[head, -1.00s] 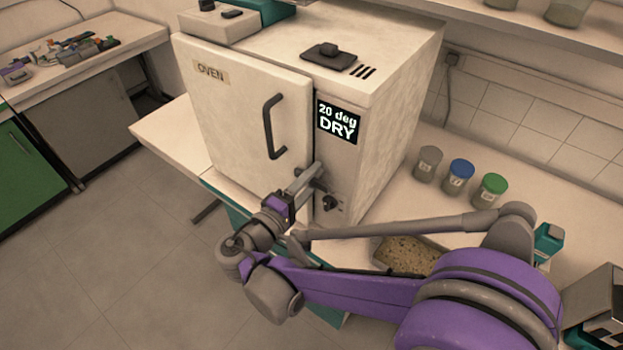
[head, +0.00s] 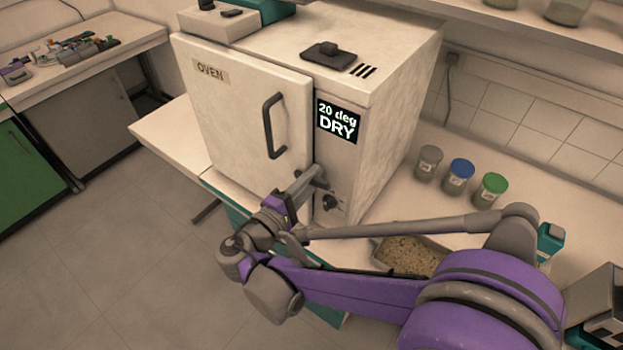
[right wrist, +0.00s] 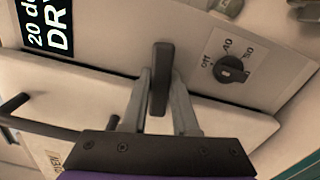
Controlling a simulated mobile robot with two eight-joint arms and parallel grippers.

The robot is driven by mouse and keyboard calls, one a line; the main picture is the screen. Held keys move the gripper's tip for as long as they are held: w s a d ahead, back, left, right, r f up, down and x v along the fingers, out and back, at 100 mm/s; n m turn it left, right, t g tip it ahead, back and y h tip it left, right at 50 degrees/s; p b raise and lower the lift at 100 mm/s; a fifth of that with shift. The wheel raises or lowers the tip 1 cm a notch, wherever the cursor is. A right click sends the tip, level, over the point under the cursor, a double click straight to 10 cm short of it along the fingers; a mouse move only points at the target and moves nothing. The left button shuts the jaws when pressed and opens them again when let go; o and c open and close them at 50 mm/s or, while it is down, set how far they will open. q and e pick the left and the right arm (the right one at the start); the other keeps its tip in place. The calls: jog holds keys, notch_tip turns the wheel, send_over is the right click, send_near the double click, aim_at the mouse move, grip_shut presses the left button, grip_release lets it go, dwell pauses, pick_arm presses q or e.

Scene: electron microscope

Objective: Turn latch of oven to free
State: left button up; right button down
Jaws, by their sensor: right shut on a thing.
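The oven (head: 240,115) is a white box on the bench with a door, a dark door handle (head: 270,125) and a display (head: 338,122) reading "20 deg DRY". The dark latch (right wrist: 160,78) sits at the door's edge below the display. In the right wrist view it stands between the fingers of my right gripper (right wrist: 160,90), which is shut on it. In the head view my right gripper (head: 310,183) reaches the lower right edge of the door and mostly hides the latch. The door looks closed. My left gripper is not in view.
A rotary knob (right wrist: 230,70) with printed markings sits close beside the latch. Three jars with grey, blue (head: 459,176) and green lids stand right of the oven. A tray of granular material (head: 408,255) lies behind my right arm. The floor at left is clear.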

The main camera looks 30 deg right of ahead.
jog(key=shift+n, duration=2.3)
jog(key=c, duration=0.7)
grip_release()
